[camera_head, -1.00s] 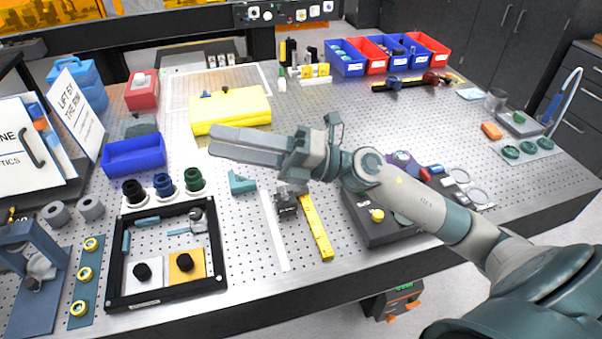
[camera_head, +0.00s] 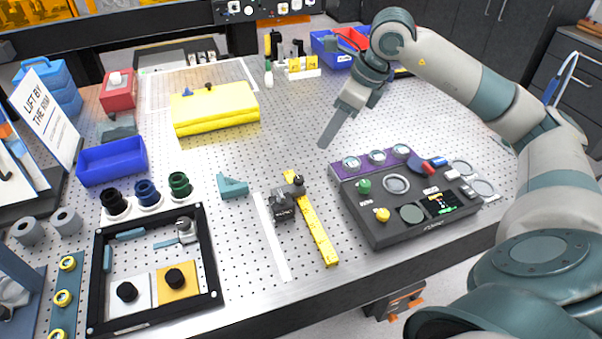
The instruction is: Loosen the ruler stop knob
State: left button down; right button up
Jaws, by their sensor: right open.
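The yellow ruler (camera_head: 317,231) lies on the perforated bench top near its front middle. A dark stop block (camera_head: 282,207) sits across the ruler's upper part, and a small dark knob (camera_head: 299,182) shows at its upper right side. My right gripper (camera_head: 327,140) is above the bench, up and to the right of the stop, with its fingers pointing down and left. It is open, holds nothing and is apart from the stop and knob. Its two fingers overlap from this angle. My left gripper is not in view.
A dark control box (camera_head: 405,205) with buttons and a small screen stands right of the ruler. A steel strip (camera_head: 271,238) and teal square (camera_head: 232,188) lie to its left. A black frame (camera_head: 213,255) is further left. Bare bench lies behind the stop.

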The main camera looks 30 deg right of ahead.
jog(key=shift+a, duration=0.1)
jog(key=shift+f, duration=0.1)
jog(key=p, duration=0.6)
send_near(300, 178)
jog(key=x, duration=0.7)
jog(key=shift+a, duration=0.1)
jog(key=shift+w+f, duration=0.15)
jog(key=shift+f, duration=0.3)
grip_shut()
